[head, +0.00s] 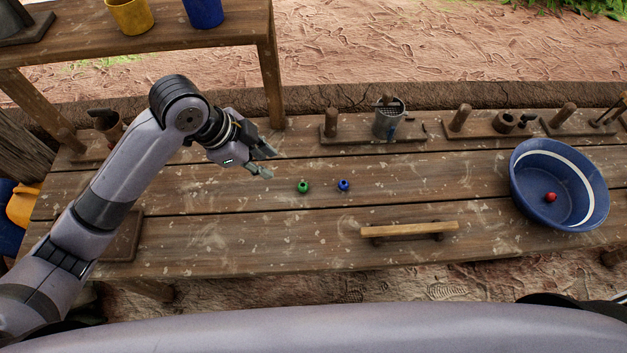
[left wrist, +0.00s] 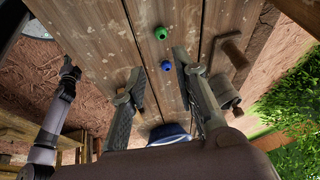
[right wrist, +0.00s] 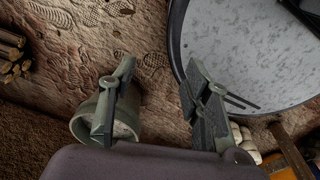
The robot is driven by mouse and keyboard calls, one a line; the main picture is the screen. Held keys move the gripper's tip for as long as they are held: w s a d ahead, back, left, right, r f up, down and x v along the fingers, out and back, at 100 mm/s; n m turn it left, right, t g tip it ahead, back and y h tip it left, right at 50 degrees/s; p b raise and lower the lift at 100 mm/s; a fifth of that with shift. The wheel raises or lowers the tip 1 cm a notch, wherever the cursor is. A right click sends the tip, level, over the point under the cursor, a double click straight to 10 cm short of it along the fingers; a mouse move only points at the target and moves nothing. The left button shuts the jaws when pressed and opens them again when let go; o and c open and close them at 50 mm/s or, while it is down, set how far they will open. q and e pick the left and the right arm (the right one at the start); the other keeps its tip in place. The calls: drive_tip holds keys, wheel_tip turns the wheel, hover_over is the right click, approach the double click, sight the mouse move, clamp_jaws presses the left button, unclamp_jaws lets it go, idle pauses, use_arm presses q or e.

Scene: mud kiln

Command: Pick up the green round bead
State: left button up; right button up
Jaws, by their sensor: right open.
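The green round bead (head: 303,186) lies on the wooden table, just left of a blue bead (head: 344,185). In the left wrist view the green bead (left wrist: 161,33) is beyond the fingertips, and the blue bead (left wrist: 167,66) shows between the fingers. My left gripper (head: 270,162) is open and empty, to the left of and a little behind the green bead in the head view. My right gripper (right wrist: 160,68) is open with nothing between its fingers; it is over the ground, away from the beads.
A blue bowl (head: 527,190) with a red bead (head: 550,197) inside stands at the table's right. A wooden-handled bar (head: 410,229) lies near the front edge. Tool stands (head: 365,137) line the back. A raised shelf (head: 160,38) holds cups at back left. The table around the beads is clear.

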use_arm(q)
approach(300, 186)
drive_tip(key=p+x, duration=0.1)
drive_tip(key=x, duration=0.1)
drive_tip(key=shift+f, duration=0.35)
drive_tip(key=shift+p+x, duration=0.4)
drive_tip(key=shift+x, duration=0.4)
drive_tip(key=p+x, duration=0.1)
drive_tip(key=x, duration=0.3)
drive_tip(key=shift+w+d+f, duration=0.2)
drive_tip(key=shift+d+f, duration=0.1)
use_arm(e)
drive_tip(key=r, duration=0.1)
drive_tip(key=a+r, duration=0.1)
drive_tip(key=r, duration=0.1)
drive_tip(key=shift+s+a, duration=0.15)
drive_tip(key=shift+a, duration=0.1)
use_arm(q)
drive_tip(key=c, duration=0.5)
use_arm(e)
drive_tip(key=shift+a, duration=0.25)
use_arm(q)
drive_tip(key=shift+r, duration=0.15)
